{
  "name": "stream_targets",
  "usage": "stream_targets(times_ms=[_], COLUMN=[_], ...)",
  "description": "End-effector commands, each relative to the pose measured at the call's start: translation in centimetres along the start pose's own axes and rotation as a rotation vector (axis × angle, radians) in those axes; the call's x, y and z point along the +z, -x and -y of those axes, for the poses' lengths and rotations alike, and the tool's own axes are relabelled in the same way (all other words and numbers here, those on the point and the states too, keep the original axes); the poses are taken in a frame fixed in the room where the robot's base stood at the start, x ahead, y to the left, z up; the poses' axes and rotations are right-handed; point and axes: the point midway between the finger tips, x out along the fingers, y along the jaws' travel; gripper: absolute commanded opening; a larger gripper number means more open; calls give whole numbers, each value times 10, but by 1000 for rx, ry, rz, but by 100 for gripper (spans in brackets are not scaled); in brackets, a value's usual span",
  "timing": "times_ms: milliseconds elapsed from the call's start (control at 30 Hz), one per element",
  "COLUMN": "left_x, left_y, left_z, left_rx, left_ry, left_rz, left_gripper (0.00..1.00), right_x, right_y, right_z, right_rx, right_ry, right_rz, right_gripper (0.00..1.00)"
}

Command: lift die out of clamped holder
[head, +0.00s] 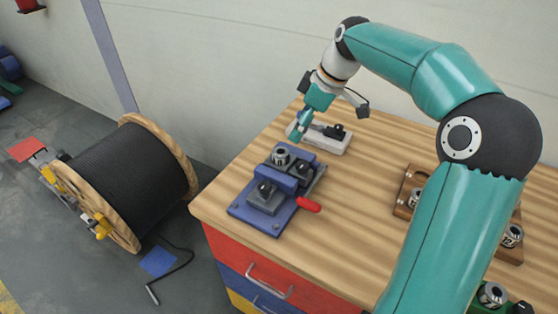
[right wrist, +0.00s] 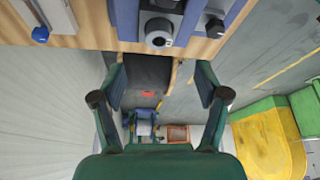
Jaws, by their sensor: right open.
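The clamped holder (head: 240,208) is a blue fixture with grey blocks and a red handle (head: 308,205), on the wooden bench. A silver ring-shaped die (head: 281,155) sits in its back part; in the right wrist view a round grey piece with a dark hole, apparently the die (right wrist: 158,38), shows at the top on the holder (right wrist: 187,22). My right gripper (head: 297,130) is above and just behind the die, apart from it. Its two fingers are spread with nothing between them in the right wrist view (right wrist: 160,80). My left gripper is not in view.
A white block with a black part (head: 325,138) stands behind the holder. A wooden rack (head: 401,205) with silver dies is at the right, partly behind my arm. A large cable reel (head: 128,180) stands on the floor left of the bench. Bare bench top lies between holder and rack.

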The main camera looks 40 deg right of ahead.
Motion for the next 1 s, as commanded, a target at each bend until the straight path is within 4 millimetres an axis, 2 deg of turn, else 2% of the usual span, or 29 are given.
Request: stream_targets(times_ms=[33,200,467,800,1000], left_x=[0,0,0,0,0], left_y=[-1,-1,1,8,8], left_z=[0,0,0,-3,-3], left_rx=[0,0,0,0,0], left_ry=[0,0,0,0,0], left_rz=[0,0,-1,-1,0], left_gripper=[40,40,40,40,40], right_x=[1,1,0,-6,-6], right_y=[-12,-40,-55,-98,-102], right_z=[0,0,-1,-2,-2], right_rx=[-4,-1,1,0,3], right_ry=[-2,-3,-4,-4,-5], right_rz=[3,2,0,1,-1], right_gripper=[74,74,74,74,74])
